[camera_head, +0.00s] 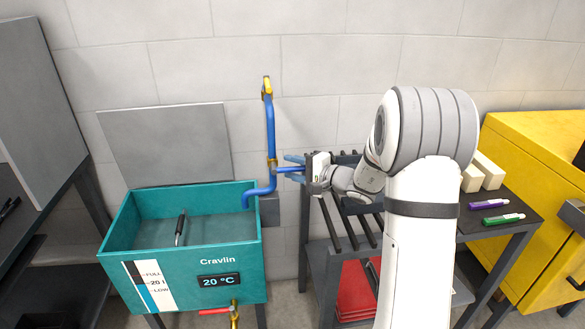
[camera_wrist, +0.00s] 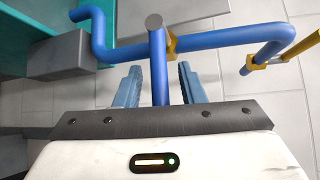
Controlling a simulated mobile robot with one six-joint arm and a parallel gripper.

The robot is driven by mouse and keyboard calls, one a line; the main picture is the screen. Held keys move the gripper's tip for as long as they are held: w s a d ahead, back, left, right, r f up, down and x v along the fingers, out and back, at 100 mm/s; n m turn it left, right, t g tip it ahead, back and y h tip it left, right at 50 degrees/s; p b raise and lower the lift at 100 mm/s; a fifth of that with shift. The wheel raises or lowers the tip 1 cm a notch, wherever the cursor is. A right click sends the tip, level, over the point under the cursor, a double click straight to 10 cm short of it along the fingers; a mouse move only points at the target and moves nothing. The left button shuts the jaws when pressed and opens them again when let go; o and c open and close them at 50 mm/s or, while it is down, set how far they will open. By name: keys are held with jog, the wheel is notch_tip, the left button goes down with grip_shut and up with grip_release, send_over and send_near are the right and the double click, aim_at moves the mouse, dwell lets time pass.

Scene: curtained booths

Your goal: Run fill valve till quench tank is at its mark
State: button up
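The teal quench tank (camera_head: 190,258), lettered "Cravlin", stands at left with a "20 °C" display (camera_head: 219,281). Its front gauge (camera_head: 150,286) has FULL, 20 l and LOW marks; blue fills its lower part, the top appearing near or below 20 l. A blue fill pipe (camera_head: 270,130) bends down to the tank's right rim. A blue valve lever (camera_head: 285,169) juts from it, also in the wrist view (camera_wrist: 159,70). My gripper (camera_head: 291,167) is open around the lever, with a gap on both sides in the wrist view (camera_wrist: 159,88). No flowing water is visible.
A red-handled tap (camera_head: 232,312) sits below the tank's front. A dark rod-like object (camera_head: 180,227) is inside the tank. A dark rack table (camera_head: 345,225) lies under my arm; a yellow cabinet (camera_head: 540,190) and purple and green pens (camera_head: 490,205) are at right.

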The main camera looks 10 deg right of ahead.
jog(key=shift+w+a, duration=0.15)
jog(key=shift+c, duration=0.3)
grip_shut()
